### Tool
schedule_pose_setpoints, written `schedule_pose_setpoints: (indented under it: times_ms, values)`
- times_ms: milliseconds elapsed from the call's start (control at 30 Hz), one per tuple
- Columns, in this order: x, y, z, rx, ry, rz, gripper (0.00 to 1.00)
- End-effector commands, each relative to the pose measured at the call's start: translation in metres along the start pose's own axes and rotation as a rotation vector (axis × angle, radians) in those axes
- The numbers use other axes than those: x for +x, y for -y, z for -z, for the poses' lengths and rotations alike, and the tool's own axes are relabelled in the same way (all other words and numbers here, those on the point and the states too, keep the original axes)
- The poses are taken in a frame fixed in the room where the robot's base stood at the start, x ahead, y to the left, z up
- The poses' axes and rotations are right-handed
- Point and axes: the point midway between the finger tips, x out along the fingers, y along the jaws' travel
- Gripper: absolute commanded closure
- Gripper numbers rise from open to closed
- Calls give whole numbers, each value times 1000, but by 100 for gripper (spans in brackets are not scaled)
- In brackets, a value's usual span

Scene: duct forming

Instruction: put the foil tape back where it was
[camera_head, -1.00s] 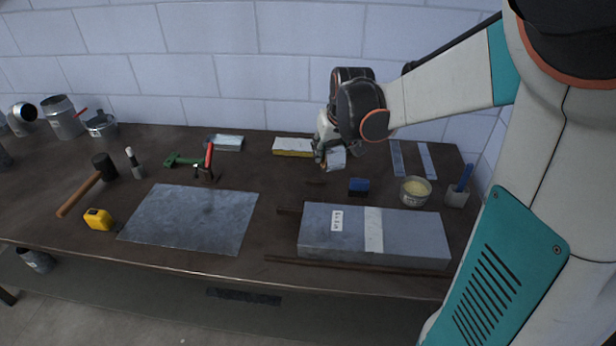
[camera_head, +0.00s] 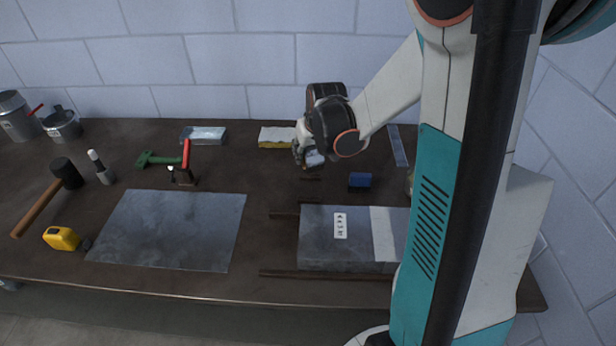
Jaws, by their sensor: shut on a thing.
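My gripper (camera_head: 311,158) is at the back middle of the table (camera_head: 240,168). It is shut on a small, pale silvery thing that looks like the foil tape (camera_head: 316,160). The tape is small and partly covered by the fingers. It is low over the dark tabletop, right of the yellow-and-white pad (camera_head: 276,137). I cannot tell whether it touches the table.
In front are a grey duct block (camera_head: 330,250) with a pale strip and a flat metal sheet (camera_head: 170,230). A blue block (camera_head: 360,181) lies to the right of my gripper. A mallet (camera_head: 42,200), tape measure (camera_head: 61,238) and red-handled tool (camera_head: 186,160) are left. My arm hides the right end.

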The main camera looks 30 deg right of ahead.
Motion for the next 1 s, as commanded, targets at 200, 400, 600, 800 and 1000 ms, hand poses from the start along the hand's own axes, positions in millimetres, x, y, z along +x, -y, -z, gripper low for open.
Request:
schedule_pose_setpoints:
  times_ms: [200,400,600,800,1000]
  values:
    - [32,0,-15,0,0,0,86]
    - [41,0,-20,0,0,0,86]
    - [68,0,-33,0,0,0,86]
    - [73,0,-36,0,0,0,86]
    - [74,0,-36,0,0,0,86]
